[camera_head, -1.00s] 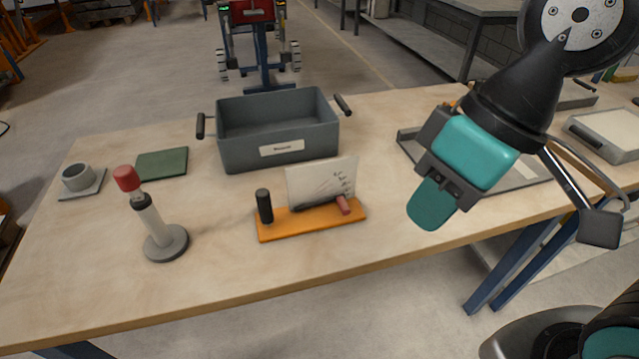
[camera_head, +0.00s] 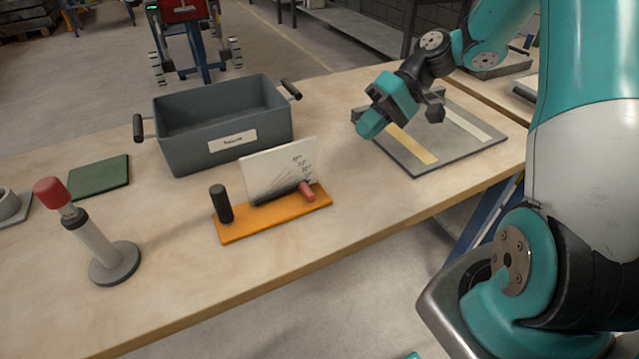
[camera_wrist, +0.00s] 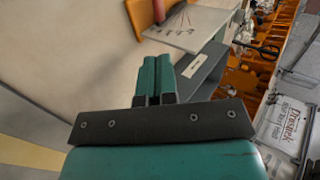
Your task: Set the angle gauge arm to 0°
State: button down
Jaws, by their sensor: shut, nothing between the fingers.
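The angle gauge stands on the table on an orange base (camera_head: 275,216), with an upright white scale plate (camera_head: 281,168) marked with lines and numbers. A black knob (camera_head: 221,203) stands at the base's left end. A red grip (camera_head: 306,190) is low at the right, at the end of a dark arm lying nearly level along the plate's foot. In the wrist view the plate (camera_wrist: 188,24) and orange base (camera_wrist: 141,16) show at the top. My gripper (camera_head: 367,128) is shut and empty, to the right of the gauge and apart from it. In the wrist view its fingers (camera_wrist: 155,80) are together.
A grey bin (camera_head: 190,157) with black handles stands behind the gauge. A red-topped post (camera_head: 96,245) and green pad (camera_head: 99,178) are at left. A grey tray (camera_head: 425,165) with pale strips lies under and beside my gripper. Table in front of the gauge is clear.

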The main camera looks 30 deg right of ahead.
aim_at(318, 196)
jog(key=x, duration=1.3)
jog(key=shift+w+a+f, duration=0.15)
jog(key=shift+f, duration=0.25)
jog(key=shift+f, duration=0.1)
jog(key=shift+a+f+b, duration=0.2)
jog(key=shift+f+b, duration=0.4)
jog(key=shift+f, duration=0.4)
